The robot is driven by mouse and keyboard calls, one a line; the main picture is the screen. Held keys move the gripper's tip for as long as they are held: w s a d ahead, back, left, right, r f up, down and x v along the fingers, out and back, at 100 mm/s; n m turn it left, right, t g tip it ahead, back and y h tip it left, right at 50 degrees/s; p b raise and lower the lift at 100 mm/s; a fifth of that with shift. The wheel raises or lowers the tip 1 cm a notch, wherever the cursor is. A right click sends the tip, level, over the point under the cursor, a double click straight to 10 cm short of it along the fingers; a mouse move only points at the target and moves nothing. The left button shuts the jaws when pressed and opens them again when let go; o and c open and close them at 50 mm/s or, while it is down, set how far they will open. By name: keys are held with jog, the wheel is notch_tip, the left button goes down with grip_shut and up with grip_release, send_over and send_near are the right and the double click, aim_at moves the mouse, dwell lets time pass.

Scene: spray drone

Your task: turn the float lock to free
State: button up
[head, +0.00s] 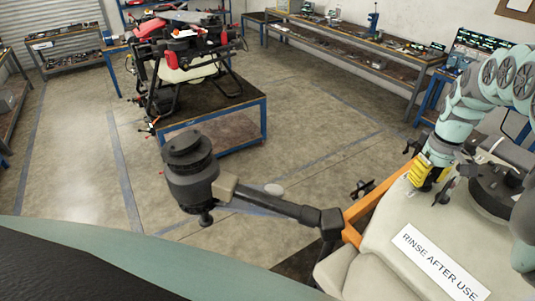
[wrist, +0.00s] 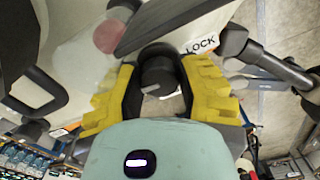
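The float lock appears as a dark round knob (wrist: 158,72) on the pale tank, close to a white label reading LOCK (wrist: 201,44) in the wrist view. My gripper (wrist: 157,66) has its yellow, black-padded fingers on either side of this knob. Whether the pads press on it or stand slightly apart cannot be told. In the head view my gripper (head: 428,172) is low over the tank top, and the knob is hidden by it. No FREE label is readable.
The pale tank (head: 385,225) bears a RINSE AFTER USE label (head: 440,262). An orange-and-black arm with a dark motor (head: 190,175) juts out left of it. A black lid (head: 490,190) lies right of my gripper. A red-black drone (head: 185,50) stands on a blue-framed table (head: 240,108) behind.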

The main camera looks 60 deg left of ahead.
aim_at(429, 175)
jog(key=o, duration=0.5)
notch_tip(429, 175, up, 7)
jog(key=shift+w+d+f, duration=0.1)
jog(key=shift+w+f, duration=0.05)
jog(key=shift+f, duration=0.05)
jog(key=shift+s+r, duration=0.2)
jog(key=shift+r, duration=2.45)
